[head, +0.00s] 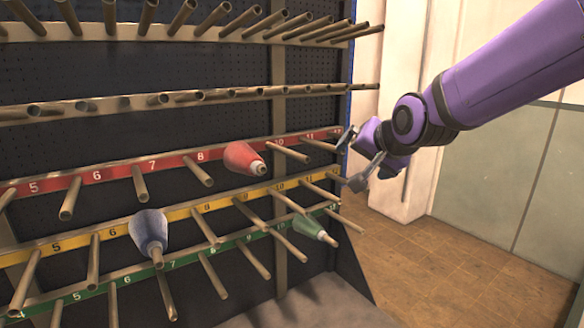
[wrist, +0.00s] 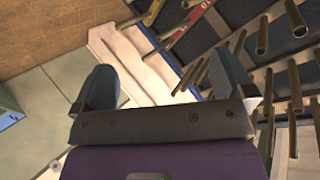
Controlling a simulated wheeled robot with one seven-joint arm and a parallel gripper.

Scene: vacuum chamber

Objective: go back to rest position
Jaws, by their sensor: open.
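My gripper (head: 352,160) is open, with nothing between its fingers. In the head view it is at the right edge of the peg rack, near the right ends of the red and yellow strips. My purple arm (head: 510,70) reaches in from the upper right. In the wrist view, both fingers of my gripper (wrist: 163,80) are spread wide. Pegs show beyond and beside the right finger. I cannot tell how far the fingertips are from the nearest pegs.
The rack has numbered red (head: 116,171), yellow (head: 120,231) and green (head: 133,273) strips. A red spool (head: 241,158), a blue spool (head: 148,230) and a green spool (head: 309,227) sit on pegs. Clear brown floor (head: 450,265) lies to the right, before a pale wall.

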